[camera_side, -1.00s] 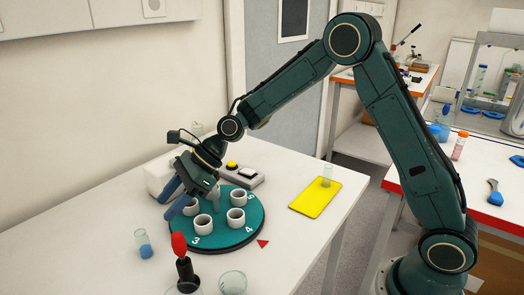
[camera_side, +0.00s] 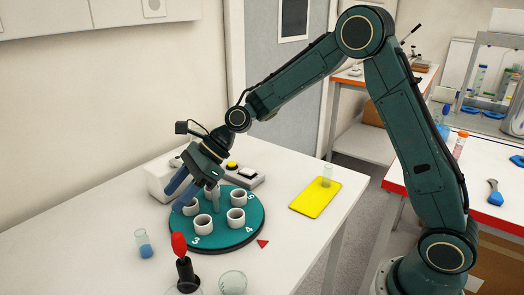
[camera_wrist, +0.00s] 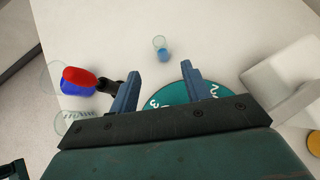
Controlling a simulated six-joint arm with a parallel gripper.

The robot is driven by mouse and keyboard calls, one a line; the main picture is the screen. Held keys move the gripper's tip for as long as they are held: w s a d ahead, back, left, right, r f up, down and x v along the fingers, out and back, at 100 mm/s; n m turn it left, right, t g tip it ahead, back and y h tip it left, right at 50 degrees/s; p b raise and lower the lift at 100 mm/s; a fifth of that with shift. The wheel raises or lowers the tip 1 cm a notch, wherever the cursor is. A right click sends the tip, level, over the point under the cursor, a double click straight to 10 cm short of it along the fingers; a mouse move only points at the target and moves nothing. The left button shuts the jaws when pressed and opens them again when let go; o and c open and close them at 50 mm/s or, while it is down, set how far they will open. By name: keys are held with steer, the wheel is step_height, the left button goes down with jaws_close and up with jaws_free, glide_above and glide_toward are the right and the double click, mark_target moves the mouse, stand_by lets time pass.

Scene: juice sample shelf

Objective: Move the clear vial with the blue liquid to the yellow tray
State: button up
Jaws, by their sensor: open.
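The clear vial with blue liquid (camera_side: 144,244) stands upright on the white table, left of the turntable. It also shows in the wrist view (camera_wrist: 161,49), beyond and between my fingertips, apart from them. The yellow tray (camera_side: 312,203) lies flat at the right side of the table, with a clear empty-looking vial (camera_side: 327,176) standing at its far edge. My gripper (camera_side: 178,192) is open and empty, above the far left part of the turntable. Its fingers also show in the wrist view (camera_wrist: 161,82).
A green turntable (camera_side: 245,232) with several white cup holders and numbers stands mid-table. A red-topped black lever (camera_side: 180,250) and a clear glass container (camera_side: 232,283) stand in front. A box with a yellow button (camera_side: 232,165) sits behind.

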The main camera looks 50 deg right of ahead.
steer(key=s+d+r+n+t+h, duration=0.1)
steer(key=s+d+r+n+h, duration=0.2)
steer(key=s+n, duration=0.6)
steer(key=s+d+r+n+h, duration=0.4)
steer(key=s+d+r+n, duration=0.4)
steer(key=s, duration=0.6)
steer(key=shift+s+d+n+t, duration=0.4)
steer(key=shift+d+n, duration=0.1)
steer(key=shift+d, duration=0.7)
steer(key=shift+o, duration=0.4)
steer(key=s+d+f+n+h, duration=0.1)
steer(key=s+d+n, duration=0.2)
steer(key=s, duration=0.4)
steer(key=shift+s+d+n+h, duration=0.3)
steer(key=shift+n+h, duration=0.1)
steer(key=shift+n, duration=0.2)
